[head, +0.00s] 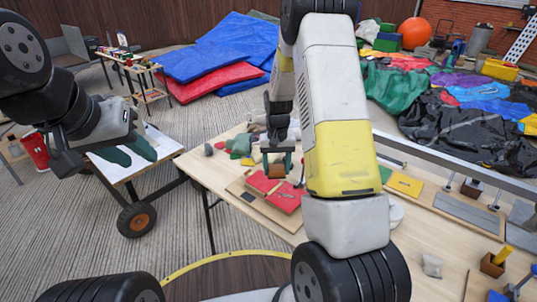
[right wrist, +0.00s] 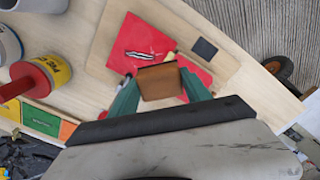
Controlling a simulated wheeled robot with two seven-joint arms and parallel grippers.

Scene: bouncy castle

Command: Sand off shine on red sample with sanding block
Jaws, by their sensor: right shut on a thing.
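The red sample (head: 288,198) lies flat on a wooden board on the table. In the right wrist view the red sample (right wrist: 138,42) carries a whitish shiny mark, and red shows again to the right of the block. My right gripper (head: 278,169) is shut on the brown sanding block (right wrist: 160,82), held between its green fingers. The block is over the red sample and hides part of it. I cannot tell whether it touches the surface. My left gripper (head: 141,159) is open and empty, off to the left, above a white-topped cart.
The wooden board (right wrist: 100,50) also bears a small dark square (right wrist: 204,48). Grey and green lumps (head: 240,145) lie behind it. A red-and-yellow can (right wrist: 48,75) and coloured patches stand to one side. A yellow pad (head: 404,184) and tools lie at the table's right.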

